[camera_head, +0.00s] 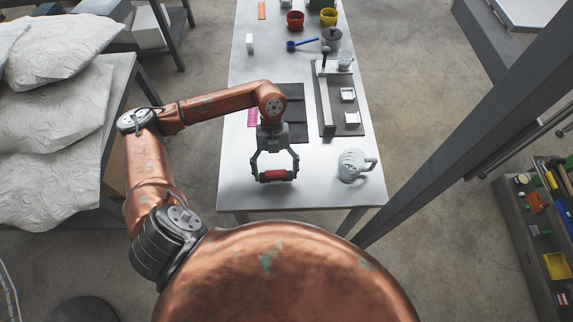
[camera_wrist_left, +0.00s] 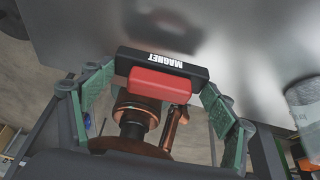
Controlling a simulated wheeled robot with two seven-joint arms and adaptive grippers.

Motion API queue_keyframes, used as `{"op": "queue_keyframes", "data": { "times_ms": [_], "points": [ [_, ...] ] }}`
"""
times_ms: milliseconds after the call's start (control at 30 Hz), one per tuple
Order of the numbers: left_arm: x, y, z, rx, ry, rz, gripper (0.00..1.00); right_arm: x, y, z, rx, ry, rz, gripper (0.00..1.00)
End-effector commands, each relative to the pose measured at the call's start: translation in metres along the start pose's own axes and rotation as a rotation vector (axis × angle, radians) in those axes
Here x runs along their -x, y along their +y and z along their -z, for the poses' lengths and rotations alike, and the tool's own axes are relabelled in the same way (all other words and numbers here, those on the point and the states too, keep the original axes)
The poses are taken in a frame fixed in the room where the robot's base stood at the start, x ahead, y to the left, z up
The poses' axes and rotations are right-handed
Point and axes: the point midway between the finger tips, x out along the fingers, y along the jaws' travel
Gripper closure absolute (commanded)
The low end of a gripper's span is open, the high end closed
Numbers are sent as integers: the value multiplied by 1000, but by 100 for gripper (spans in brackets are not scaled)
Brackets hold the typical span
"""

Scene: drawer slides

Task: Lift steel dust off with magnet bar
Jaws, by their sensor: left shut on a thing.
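My left gripper (camera_head: 275,172) is shut on the magnet bar (camera_head: 274,176), over the near end of the white table (camera_head: 245,180). The bar has a red block and a black strip marked "MAGNET", as the left wrist view (camera_wrist_left: 160,82) shows. The green finger pads grip it at its two ends. A dark reflection of the bar shows on the glossy tabletop in the wrist view, and a gap seems to part bar and table. I cannot make out any steel dust in either view. My right gripper is not in view.
A dark mat (camera_head: 292,117) lies just beyond my left gripper, partly hidden by the arm. A grey tray (camera_head: 353,129) with small white dishes is to its right. A pale mug (camera_head: 352,166) stands near the right edge. Red (camera_head: 295,20) and yellow (camera_head: 328,17) cups stand far back.

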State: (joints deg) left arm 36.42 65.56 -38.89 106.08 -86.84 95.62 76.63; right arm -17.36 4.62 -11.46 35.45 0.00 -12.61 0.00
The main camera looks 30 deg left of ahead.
Motion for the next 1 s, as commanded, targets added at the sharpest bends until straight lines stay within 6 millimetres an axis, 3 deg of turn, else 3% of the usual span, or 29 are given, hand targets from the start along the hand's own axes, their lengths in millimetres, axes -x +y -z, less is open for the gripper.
{"op": "queue_keyframes", "data": {
  "times_ms": [500,1000],
  "points": [
    [45,2,19,3,1,1,47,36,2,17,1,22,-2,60],
    [48,2,20,4,2,1,47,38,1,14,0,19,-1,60]
  ]
}}
